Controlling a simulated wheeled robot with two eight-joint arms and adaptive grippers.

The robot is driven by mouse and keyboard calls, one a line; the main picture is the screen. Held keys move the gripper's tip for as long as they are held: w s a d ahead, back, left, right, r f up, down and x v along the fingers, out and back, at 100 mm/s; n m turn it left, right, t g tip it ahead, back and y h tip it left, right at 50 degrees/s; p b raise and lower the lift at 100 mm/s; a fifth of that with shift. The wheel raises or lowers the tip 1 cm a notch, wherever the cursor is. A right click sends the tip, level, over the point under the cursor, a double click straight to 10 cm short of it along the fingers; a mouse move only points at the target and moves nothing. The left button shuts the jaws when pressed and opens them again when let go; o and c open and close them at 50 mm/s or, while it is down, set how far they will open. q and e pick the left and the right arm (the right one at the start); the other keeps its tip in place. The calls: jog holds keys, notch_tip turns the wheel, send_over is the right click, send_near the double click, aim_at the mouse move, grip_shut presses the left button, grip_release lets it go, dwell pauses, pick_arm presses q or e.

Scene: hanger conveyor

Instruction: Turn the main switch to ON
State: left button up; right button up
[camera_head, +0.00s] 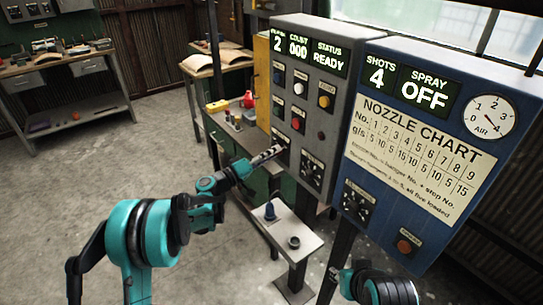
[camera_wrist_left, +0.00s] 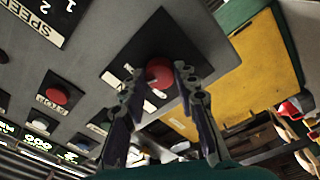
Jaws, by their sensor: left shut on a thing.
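The main switch's red knob (camera_wrist_left: 160,72) is on a dark plate with white lettering, upside down in the left wrist view. In the head view its plate (camera_head: 281,139) is at the lower left of the grey control panel (camera_head: 325,112), and the knob is hidden behind my fingers. My left gripper (camera_head: 269,155) is at the knob; in the wrist view its fingers are on either side of it, shut on it. I cannot read the knob's setting. Part of my right arm (camera_head: 385,288) shows at the bottom right; its gripper's state is unclear.
The grey panel holds several buttons, a rotary dial (camera_head: 311,170) and displays reading COUNT 000 and STATUS READY. The blue panel (camera_head: 430,228) beside it reads SHOTS 4 and SPRAY OFF. A yellow board (camera_head: 262,80) is behind the switch.

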pick_arm(q)
jog(key=m, duration=0.5)
jog(key=shift+f, duration=0.1)
dwell(0.5)
jog(key=o, duration=1.2)
jog(key=shift+c, duration=0.2)
jog(key=shift+a, duration=0.1)
jog(key=v, duration=1.1)
jog(key=shift+a, duration=0.4)
jog(key=shift+s, duration=0.15)
